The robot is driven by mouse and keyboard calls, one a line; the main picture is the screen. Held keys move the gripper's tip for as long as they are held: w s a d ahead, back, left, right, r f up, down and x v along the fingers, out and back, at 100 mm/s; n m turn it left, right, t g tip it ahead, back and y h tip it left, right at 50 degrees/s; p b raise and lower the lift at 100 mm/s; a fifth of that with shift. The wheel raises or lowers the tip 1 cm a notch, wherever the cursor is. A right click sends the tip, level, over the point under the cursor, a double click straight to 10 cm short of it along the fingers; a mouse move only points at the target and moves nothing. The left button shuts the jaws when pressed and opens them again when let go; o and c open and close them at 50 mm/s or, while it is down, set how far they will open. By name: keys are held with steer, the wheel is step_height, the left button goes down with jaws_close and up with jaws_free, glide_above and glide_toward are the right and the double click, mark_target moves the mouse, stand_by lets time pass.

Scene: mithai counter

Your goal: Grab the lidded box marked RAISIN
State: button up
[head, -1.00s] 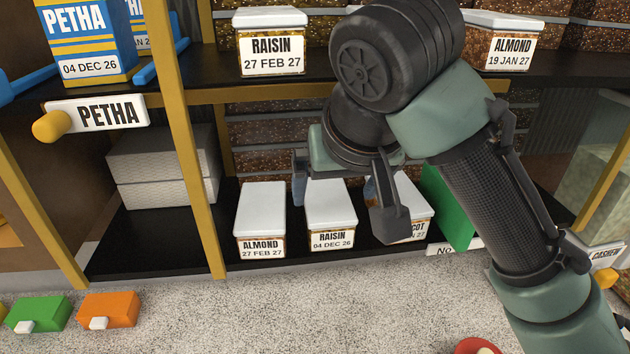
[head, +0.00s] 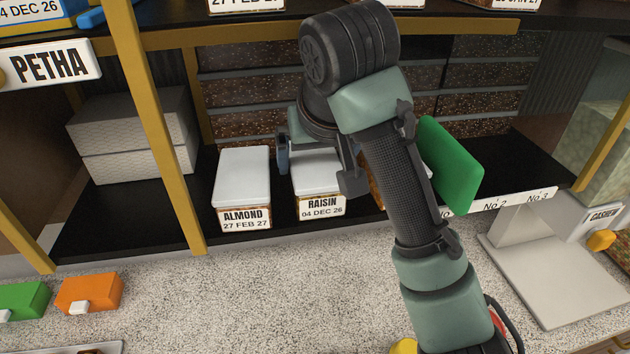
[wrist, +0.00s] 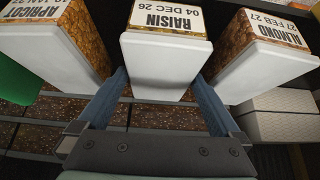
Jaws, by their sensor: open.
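The white-lidded box marked RAISIN, 04 DEC 26 (head: 321,205) stands on the lower black shelf. In the wrist view the same RAISIN box (wrist: 163,62) is centred, upside down in the picture. My gripper (head: 318,168) is open over it, one finger toward each side of its lid. In the wrist view the two fingers of my gripper (wrist: 162,92) lie left and right of the lid; I cannot tell whether they touch it. Another box marked with a 27 FEB 27 date (head: 246,5) is cut off at the top.
An ALMOND box (head: 243,180) stands close on the left. An APRICOT box (wrist: 45,50) stands on the other side, mostly hidden by my arm in the head view. A green panel (head: 449,165) is beyond it. A gold post (head: 150,125) rises left. The speckled counter in front is mostly clear.

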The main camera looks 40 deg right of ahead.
mark_target(313, 168)
steer(key=p+x, duration=0.1)
steer(key=x, duration=0.3)
steer(key=shift+p, duration=0.35)
steer(key=c, duration=1.4)
steer(key=shift+r, duration=0.15)
